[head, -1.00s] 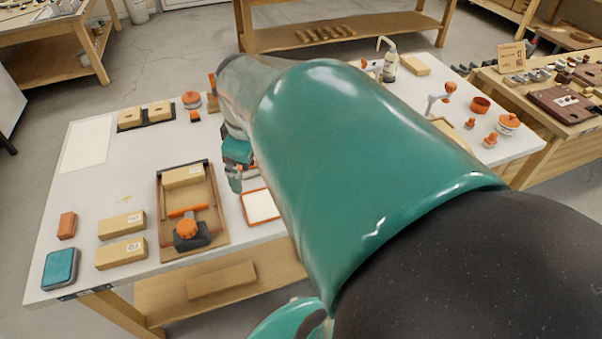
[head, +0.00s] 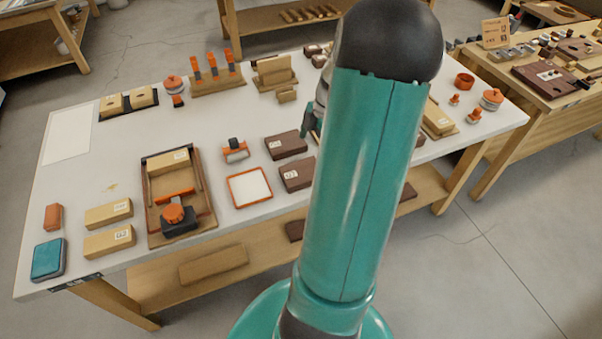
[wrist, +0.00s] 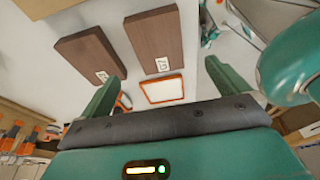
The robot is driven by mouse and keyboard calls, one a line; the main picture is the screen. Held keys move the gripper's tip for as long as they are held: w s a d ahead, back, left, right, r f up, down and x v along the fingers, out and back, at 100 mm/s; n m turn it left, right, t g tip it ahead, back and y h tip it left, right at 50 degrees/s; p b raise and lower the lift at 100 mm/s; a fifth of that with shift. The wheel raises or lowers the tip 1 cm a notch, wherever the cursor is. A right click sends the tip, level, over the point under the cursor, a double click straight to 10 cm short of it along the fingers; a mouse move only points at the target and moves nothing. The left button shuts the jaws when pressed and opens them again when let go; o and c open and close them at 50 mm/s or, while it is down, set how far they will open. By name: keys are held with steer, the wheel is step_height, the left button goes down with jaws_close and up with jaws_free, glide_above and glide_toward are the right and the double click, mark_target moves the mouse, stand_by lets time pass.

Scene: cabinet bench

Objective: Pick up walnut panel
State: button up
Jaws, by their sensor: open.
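Two dark brown walnut panels lie flat on the white table. In the head view one panel (head: 286,145) is farther back and the other panel (head: 297,174) is nearer the front edge, just left of my arm. In the wrist view they show as a left panel (wrist: 90,55) and a right panel (wrist: 155,38), each with a small white label. My gripper (wrist: 165,92) is open and empty, its two green fingers spread apart, with the panels beyond them. In the head view my gripper (head: 308,122) is partly hidden by my arm, beside the farther panel.
An orange-framed white tray (head: 249,187) lies left of the nearer panel, and an orange-and-black tool (head: 235,150) stands behind it. A wooden clamping jig (head: 178,195) and light wood blocks (head: 108,213) lie farther left. My arm hides part of the table's right half.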

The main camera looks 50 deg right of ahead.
mark_target(302, 171)
steer(key=x, duration=0.9)
steer(key=shift+w+f, duration=0.25)
steer(key=shift+f, duration=0.05)
steer(key=c, duration=1.1)
steer(key=shift+o, duration=0.2)
steer(key=shift+r, duration=0.1)
